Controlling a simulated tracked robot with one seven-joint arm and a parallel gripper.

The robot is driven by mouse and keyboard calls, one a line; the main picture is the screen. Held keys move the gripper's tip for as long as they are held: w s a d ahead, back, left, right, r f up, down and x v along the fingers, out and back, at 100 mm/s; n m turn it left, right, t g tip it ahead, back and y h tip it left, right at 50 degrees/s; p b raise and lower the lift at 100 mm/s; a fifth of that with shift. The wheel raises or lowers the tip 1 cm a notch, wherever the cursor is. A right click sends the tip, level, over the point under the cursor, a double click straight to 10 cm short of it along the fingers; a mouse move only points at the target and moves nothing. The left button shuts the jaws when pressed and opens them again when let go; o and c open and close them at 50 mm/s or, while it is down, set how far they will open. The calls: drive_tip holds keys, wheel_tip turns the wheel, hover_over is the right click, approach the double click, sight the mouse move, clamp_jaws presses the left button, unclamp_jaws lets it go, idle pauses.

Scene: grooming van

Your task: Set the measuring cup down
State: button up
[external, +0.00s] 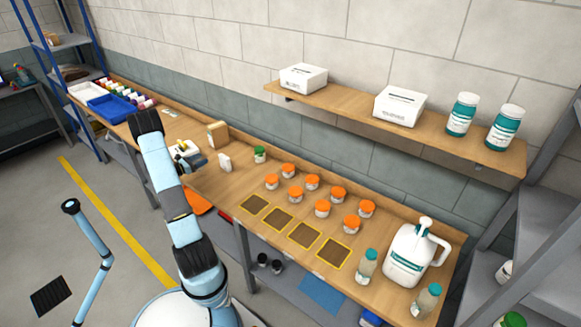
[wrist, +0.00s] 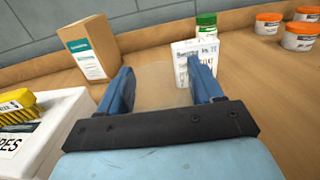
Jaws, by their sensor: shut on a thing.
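My gripper (wrist: 160,72) is shut on a pale, see-through thing, which seems to be the measuring cup (wrist: 158,88). The cup fills the space between the two blue fingers in the wrist view, and the bench's wood shows through it. Its base is hidden by the gripper, so I cannot tell whether it touches the bench. In the external view my gripper (external: 193,160) is low over the left half of the bench, and the cup cannot be made out there.
A white labelled container (wrist: 190,50) stands just beyond the right finger, near a green-lidded jar (wrist: 206,24). A cardboard box (wrist: 92,48) is behind left. A white box with a yellow brush (wrist: 20,107) is left. Orange-lidded jars (external: 312,181) and yellow-edged squares (external: 277,219) lie right.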

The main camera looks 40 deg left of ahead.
drive_tip(key=shift+w+a+f, duration=0.3)
drive_tip(key=shift+w+f, duration=0.05)
drive_tip(key=shift+f, duration=1.65)
drive_tip(key=shift+f, duration=0.1)
drive_tip(key=o, duration=1)
drive_tip(key=s, duration=0.4)
drive_tip(key=s+a, duration=0.1)
drive_tip(key=s, duration=0.7)
drive_tip(key=shift+a, duration=0.3)
